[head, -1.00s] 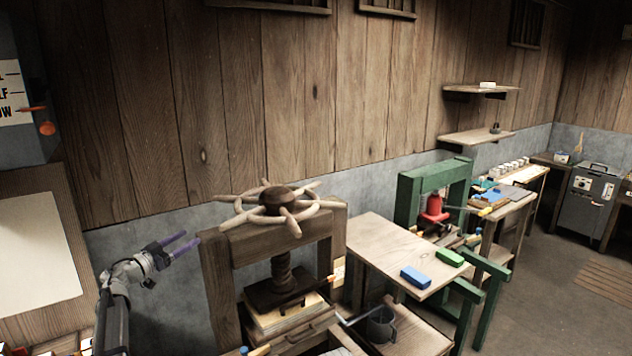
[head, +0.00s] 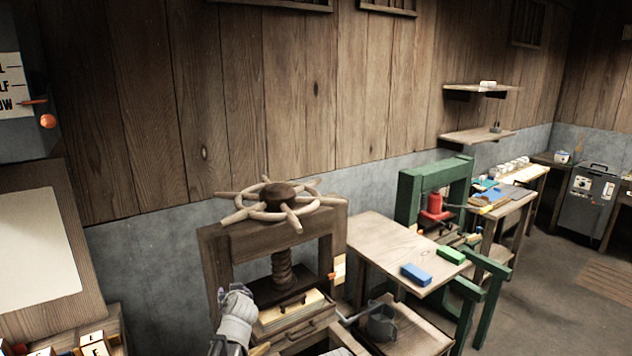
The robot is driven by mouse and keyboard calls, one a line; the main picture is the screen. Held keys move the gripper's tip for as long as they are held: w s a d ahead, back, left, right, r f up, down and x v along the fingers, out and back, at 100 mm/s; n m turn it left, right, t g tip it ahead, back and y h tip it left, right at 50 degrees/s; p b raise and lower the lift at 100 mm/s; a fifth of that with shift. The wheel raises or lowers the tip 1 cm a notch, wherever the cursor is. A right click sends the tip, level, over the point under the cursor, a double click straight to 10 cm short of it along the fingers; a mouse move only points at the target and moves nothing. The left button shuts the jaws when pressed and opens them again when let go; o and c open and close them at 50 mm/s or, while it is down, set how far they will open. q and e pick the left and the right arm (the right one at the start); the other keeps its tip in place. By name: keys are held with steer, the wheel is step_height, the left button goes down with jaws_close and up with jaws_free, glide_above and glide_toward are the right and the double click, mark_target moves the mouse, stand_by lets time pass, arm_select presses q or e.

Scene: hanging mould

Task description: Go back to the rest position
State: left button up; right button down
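My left arm (head: 235,318) comes up from the bottom edge, with its grey wrist in front of the left post of the wooden screw press (head: 225,240). Its gripper fingers cannot be made out behind the wrist. I cannot tell whether the wrist touches the press. The press has a spoked wooden wheel (head: 280,207) on top and a thick wooden screw (head: 282,268) below it. My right gripper is not in view.
A wooden table (head: 375,235) with a blue block (head: 416,274) and a green block (head: 451,255) stands right of the press. A green frame press (head: 410,200) stands behind. Lettered blocks (head: 95,349) lie lower left.

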arm_select(q)
steer(key=s+d+f+m+g+h, duration=0.1)
steer(key=s+d+f+g, duration=0.3)
steer(key=s, duration=0.7)
steer(key=s+d+f+m+g+h, duration=0.1)
steer(key=s+d+f+m+g, duration=0.2)
steer(key=s+d, duration=0.4)
steer(key=s+d+f+m+g+h, duration=0.1)
steer(key=s+d+f+g, duration=0.4)
steer(key=s, duration=0.9)
steer(key=shift+s+d+f+m+b, duration=0.3)
steer(key=shift+d+f+m+b, duration=0.25)
steer(key=shift+d, duration=0.25)
